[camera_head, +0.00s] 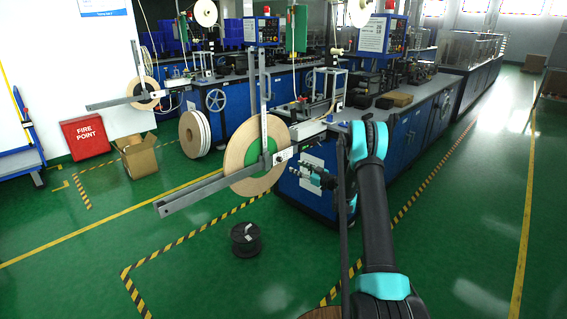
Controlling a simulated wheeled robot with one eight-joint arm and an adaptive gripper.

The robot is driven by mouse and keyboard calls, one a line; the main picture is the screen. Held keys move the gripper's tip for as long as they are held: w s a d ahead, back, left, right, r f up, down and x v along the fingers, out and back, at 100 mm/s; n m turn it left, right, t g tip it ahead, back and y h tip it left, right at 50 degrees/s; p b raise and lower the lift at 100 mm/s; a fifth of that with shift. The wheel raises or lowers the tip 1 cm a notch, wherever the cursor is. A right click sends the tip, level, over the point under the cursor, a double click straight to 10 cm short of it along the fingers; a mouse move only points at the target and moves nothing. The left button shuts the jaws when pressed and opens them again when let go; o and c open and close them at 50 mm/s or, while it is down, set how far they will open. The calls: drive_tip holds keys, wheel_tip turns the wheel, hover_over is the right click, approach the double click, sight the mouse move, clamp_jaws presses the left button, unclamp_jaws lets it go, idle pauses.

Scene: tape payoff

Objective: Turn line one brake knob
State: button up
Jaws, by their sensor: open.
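The nearer tape payoff has a large tan reel (239,170) on a grey cross-frame (190,194). A small dark knob-like part (279,158) sits by a pale plate at the reel's right side; it is too small to tell whether it is the brake knob. My gripper (300,172), black with teal parts, is open and empty just right of the reel and below that part, in front of the blue machine's end. It appears apart from the knob-like part, but depth is hard to judge. No line number is readable.
A blue machine bench (400,135) stands behind my arm. A second payoff reel (143,92) is farther back left. A black spool (245,240) lies on the green floor, with a cardboard box (138,158) at left.

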sight(281, 160)
drive_tip(key=x, duration=1)
drive_tip(key=shift+c, duration=0.6)
clamp_jaws()
